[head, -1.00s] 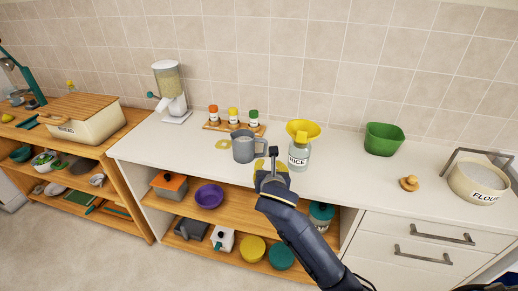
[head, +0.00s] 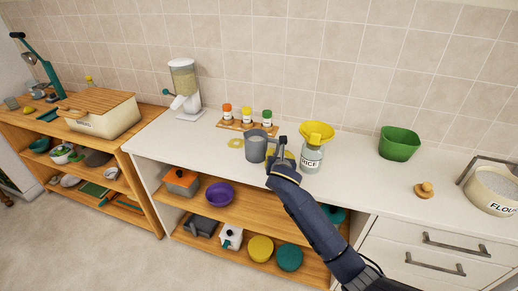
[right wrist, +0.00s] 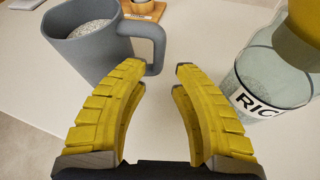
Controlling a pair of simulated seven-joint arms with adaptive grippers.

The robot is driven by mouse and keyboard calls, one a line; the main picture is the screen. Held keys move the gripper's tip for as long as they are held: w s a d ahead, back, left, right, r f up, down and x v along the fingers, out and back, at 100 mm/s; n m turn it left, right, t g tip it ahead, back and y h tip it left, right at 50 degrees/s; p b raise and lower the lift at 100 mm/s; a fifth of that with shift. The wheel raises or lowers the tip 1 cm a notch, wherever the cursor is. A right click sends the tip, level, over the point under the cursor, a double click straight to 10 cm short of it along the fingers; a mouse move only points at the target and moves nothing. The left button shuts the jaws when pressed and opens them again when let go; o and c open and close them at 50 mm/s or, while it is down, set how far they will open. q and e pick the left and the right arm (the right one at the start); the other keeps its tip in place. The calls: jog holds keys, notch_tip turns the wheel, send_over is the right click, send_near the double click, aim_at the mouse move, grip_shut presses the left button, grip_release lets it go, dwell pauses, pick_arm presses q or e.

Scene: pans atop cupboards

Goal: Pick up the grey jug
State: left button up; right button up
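The grey jug (head: 255,149) stands upright on the white counter, with its handle on the right side. In the right wrist view, the jug (right wrist: 88,52) is at the upper left and holds a pale grainy content. Its handle lies just beyond my fingertips, nearer the left finger. My right gripper (right wrist: 158,75) is open, with nothing between its yellow fingers. In the head view, my right gripper (head: 282,153) is low over the counter, between the jug and the rice jar. Whether the left finger touches the handle is unclear. My left gripper is not in view.
The rice jar (head: 311,159) with a yellow funnel (head: 317,132) stands close right of my gripper. A spice rack (head: 247,126) with several shakers is behind the jug. A yellowish flat item (head: 236,142) lies left of it. A green container (head: 399,143) stands farther right, with clear counter between.

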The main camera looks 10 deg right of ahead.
aim_at(277, 152)
jog(key=shift+x, duration=2.5)
jog(key=shift+w+r, duration=0.1)
jog(key=shift+r, duration=0.05)
grip_shut()
jog(key=shift+r, duration=0.1)
